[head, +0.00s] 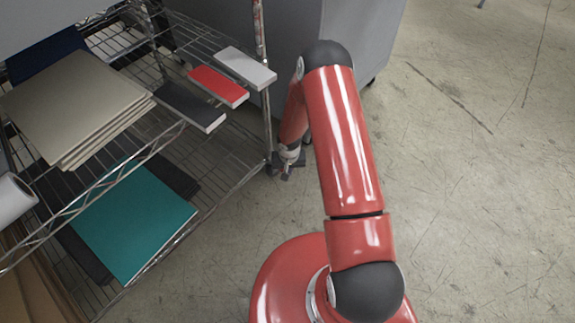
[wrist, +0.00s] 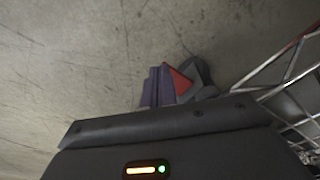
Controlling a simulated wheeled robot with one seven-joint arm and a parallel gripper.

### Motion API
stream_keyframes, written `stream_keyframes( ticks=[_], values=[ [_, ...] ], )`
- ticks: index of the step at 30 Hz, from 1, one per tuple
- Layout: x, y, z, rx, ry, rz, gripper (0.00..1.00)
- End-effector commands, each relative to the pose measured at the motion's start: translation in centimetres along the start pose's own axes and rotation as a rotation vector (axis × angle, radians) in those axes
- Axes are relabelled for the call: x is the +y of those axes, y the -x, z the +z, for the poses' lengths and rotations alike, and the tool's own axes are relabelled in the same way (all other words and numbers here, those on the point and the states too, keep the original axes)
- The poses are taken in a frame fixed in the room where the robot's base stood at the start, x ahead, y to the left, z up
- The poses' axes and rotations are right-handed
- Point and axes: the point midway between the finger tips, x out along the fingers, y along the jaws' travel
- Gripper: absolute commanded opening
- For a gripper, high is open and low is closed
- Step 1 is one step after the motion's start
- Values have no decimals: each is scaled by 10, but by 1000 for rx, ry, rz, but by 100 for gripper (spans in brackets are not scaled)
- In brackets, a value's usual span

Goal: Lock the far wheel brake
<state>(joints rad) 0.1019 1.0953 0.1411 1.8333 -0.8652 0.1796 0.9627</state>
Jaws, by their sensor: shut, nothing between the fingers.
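The far wheel (wrist: 199,74) is a dark grey caster at the foot of the wire rack's post, low on the floor. Its red brake pedal (wrist: 180,80) shows in the wrist view, tilted, partly behind the gripper. My gripper (wrist: 158,82) is shut and empty, its purple-grey fingers right beside the red pedal. I cannot tell whether they touch it. In the head view my gripper (head: 286,172) is down near the floor at the post's foot. There the arm and the gripper hide most of the wheel, and the pedal cannot be made out.
The wire rack (head: 268,125) stands at the left, holding beige boards (head: 75,100), a teal sheet (head: 135,220) and red (head: 217,85), white (head: 245,67) and dark (head: 188,105) bars. A grey cabinet (head: 290,25) is close behind the post. Open concrete floor (head: 480,170) lies to the right.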

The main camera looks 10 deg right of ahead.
Motion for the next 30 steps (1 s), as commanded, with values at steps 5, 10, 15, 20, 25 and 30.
stream_keyframes(
  ticks=[5, 10, 15, 20, 25, 30],
  values=[
    [0, 29, -1, 3, -1, 0, 0],
    [0, 57, -1, 3, -2, 0, 0],
    [0, 72, 0, 1, -1, 0, 0],
    [0, 75, 0, 0, 0, 0, 0],
    [0, 74, 0, 0, 0, 0, 0],
    [0, 74, 0, 1, 0, 0, 0]
  ],
)
